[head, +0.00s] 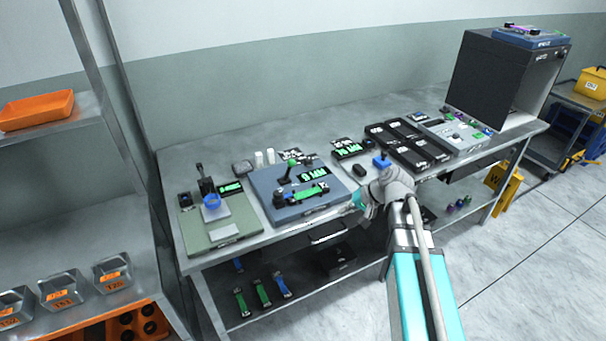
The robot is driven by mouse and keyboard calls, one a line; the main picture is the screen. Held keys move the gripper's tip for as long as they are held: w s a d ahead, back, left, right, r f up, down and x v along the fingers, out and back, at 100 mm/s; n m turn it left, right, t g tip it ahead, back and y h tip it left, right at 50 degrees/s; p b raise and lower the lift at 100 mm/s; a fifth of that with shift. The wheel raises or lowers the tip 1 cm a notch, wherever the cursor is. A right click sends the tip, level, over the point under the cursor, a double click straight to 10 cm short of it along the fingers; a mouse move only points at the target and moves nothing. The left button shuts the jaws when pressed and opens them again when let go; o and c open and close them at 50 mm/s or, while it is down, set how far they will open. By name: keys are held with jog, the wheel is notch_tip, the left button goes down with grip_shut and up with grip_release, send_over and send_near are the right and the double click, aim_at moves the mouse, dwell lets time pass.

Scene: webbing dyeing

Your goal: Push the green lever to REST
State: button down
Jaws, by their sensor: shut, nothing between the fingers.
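A green-knobbed lever (291,163) stands on top of the blue-grey machine (267,188) on the workbench. Its dark stem leans a little. A green strip (307,193) lies across the front of the same machine, below a lit green display (314,174). Any REST mark is too small to read. My gripper (357,201) is shut and empty, at the right front corner of the machine. It is apart from the lever, to its right and nearer the bench's front edge. My wrist partly hides the fingers.
A green-grey device with a blue ring (211,201) stands left of the machine. Black trays (408,143), a blue-knobbed device (381,161) and a dark cabinet (496,75) stand to the right. A strip of bare bench lies behind the machine.

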aim_at(288, 170)
jog(key=w+a+y+b, duration=0.1)
jog(key=w+b, duration=0.1)
jog(key=w, duration=0.1)
jog(key=w+a+f+m+t+y+b, duration=0.1)
jog(key=w+y+b, duration=0.1)
jog(key=w+b, duration=0.1)
jog(key=w+f+t+y+b, duration=0.1)
jog(key=w+b, duration=0.1)
jog(key=b, duration=0.1)
jog(key=shift+w+a+m+y, duration=0.3)
jog(key=shift+w+a+m, duration=0.1)
jog(key=w+m+t+y+b, duration=0.1)
jog(key=w+b, duration=0.1)
jog(key=w+m+t+y+b, duration=0.1)
jog(key=w+b, duration=0.1)
jog(key=w, duration=0.1)
jog(key=w+d+t+y+b, duration=0.1)
jog(key=w+y+b, duration=0.1)
jog(key=b, duration=0.1)
jog(key=shift+w+r+m, duration=0.1)
jog(key=shift+w+m, duration=0.1)
jog(key=shift+m, duration=0.2)
jog(key=shift+w+d+r+m+t+y+b, duration=0.15)
jog(key=shift+w+t+y+b, duration=0.1)
jog(key=shift+w+b, duration=0.1)
jog(key=shift+w+d+r+m+t+y+b, duration=0.1)
jog(key=shift+w+d+m+t+y+b, duration=0.05)
jog(key=shift+w+t+b, duration=0.15)
